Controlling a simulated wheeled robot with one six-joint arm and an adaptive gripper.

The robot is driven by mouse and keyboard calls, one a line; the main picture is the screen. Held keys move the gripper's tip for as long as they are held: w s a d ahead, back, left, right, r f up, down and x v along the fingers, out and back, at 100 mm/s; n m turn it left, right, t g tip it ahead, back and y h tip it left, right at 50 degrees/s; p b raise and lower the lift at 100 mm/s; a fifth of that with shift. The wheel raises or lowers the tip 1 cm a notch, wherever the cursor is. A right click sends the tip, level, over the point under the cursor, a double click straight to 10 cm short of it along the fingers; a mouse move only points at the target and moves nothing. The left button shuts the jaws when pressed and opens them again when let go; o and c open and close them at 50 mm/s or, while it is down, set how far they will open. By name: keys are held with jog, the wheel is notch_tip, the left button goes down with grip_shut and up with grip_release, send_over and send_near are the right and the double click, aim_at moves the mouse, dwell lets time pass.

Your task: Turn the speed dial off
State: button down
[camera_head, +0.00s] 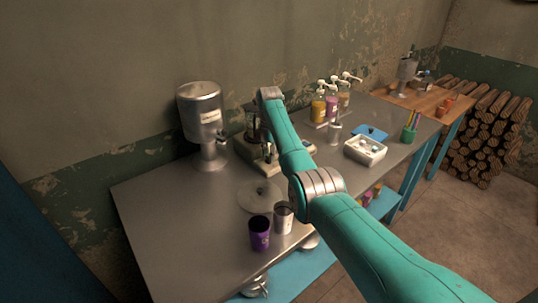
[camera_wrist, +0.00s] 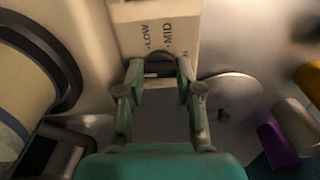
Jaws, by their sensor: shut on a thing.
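The cream machine (camera_head: 243,147) with the speed dial stands on the metal table, partly behind my arm in the head view. In the wrist view its panel (camera_wrist: 125,38) bears the printed words LOW and MID, and a third label is partly covered. My gripper (camera_wrist: 159,68) is at the panel's lower edge, just below these labels. Its fingers are shut on the speed dial (camera_wrist: 160,72), of which only a small dark and light part shows between the fingertips. I cannot read which setting the dial points to. In the head view the fingers and dial are hidden.
A round metal lid (camera_head: 258,197) lies in front of the machine, with a purple cup (camera_head: 259,234) and a grey cup (camera_head: 283,219) nearby. A tall metal dispenser (camera_head: 202,115) stands to the left. Pump bottles (camera_head: 318,108) and a white tray (camera_head: 365,151) are to the right.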

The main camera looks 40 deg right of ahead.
jog(key=shift+r+n, duration=0.1)
jog(key=shift+n, duration=0.3)
jog(key=c, duration=1)
grip_release()
jog(key=shift+c, duration=0.2)
notch_tip(320, 180, up, 12)
